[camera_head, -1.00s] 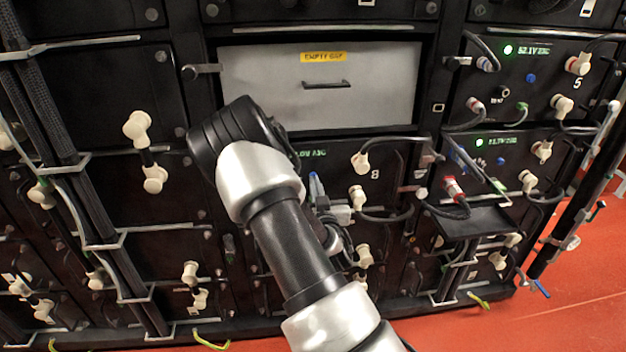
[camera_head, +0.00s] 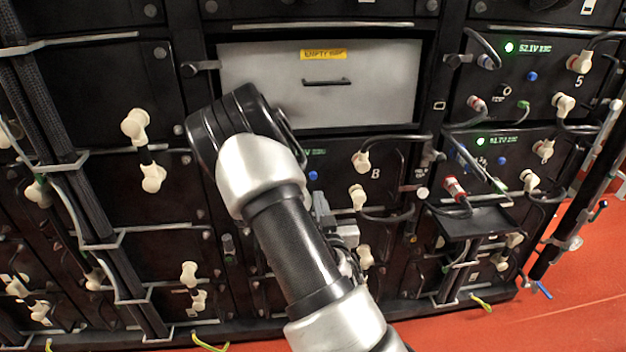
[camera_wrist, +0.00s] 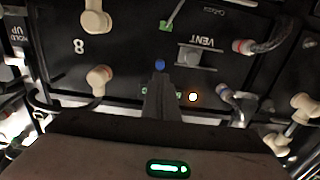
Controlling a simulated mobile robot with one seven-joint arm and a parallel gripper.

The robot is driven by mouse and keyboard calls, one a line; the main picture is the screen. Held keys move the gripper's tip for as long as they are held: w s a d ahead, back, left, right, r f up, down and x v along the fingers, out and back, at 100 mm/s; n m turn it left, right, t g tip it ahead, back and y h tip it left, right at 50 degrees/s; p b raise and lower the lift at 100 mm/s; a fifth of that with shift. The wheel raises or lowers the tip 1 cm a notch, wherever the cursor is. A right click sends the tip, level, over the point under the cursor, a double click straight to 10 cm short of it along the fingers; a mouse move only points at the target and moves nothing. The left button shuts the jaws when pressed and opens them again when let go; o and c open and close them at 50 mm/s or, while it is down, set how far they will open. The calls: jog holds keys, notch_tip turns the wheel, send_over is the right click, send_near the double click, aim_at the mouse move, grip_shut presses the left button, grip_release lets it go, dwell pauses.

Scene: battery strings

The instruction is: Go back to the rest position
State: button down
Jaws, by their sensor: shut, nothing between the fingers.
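My gripper (camera_wrist: 160,95) is in the wrist view with its fingers together and nothing between them. A blue button (camera_wrist: 160,65) on the face of battery unit 8 (camera_wrist: 125,60) shows just past the fingertips. I cannot tell how wide the gap to it is. In the head view my arm reaches up in front of the rack, and the gripper is mostly hidden behind it. Unit 8 also shows in the head view, with the same blue button (camera_head: 313,175) in sight beside my arm.
A grey panel with a yellow label (camera_head: 318,85) is above unit 8. Cream connectors (camera_head: 361,161) and looped cables stick out around the gripper. A small black shelf (camera_head: 475,221) juts out to the right. Red floor (camera_head: 560,310) is clear at lower right.

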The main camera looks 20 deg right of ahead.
dwell(0.4)
jog(key=s+a+r+m+g+y, duration=0.1)
jog(key=s+a+r+g+y, duration=0.35)
jog(key=a+r+g, duration=0.4)
jog(key=s+a+r+n+g, duration=0.1)
jog(key=s+a+r, duration=0.15)
jog(key=s, duration=0.45)
jog(key=s+a+r+n+g, duration=0.1)
jog(key=s+a+r+n, duration=0.15)
jog(key=s, duration=0.45)
jog(key=s+a+r+n+g, duration=0.1)
jog(key=s+a+r, duration=0.15)
jog(key=s, duration=0.35)
notch_tip(320, 180, up, 27)
jog(key=s+p, duration=0.1)
jog(key=p, duration=2.5)
jog(key=shift+s+d+f, duration=0.2)
jog(key=shift+s+d, duration=0.05)
jog(key=shift+d, duration=0.15)
jog(key=shift+y, duration=0.25)
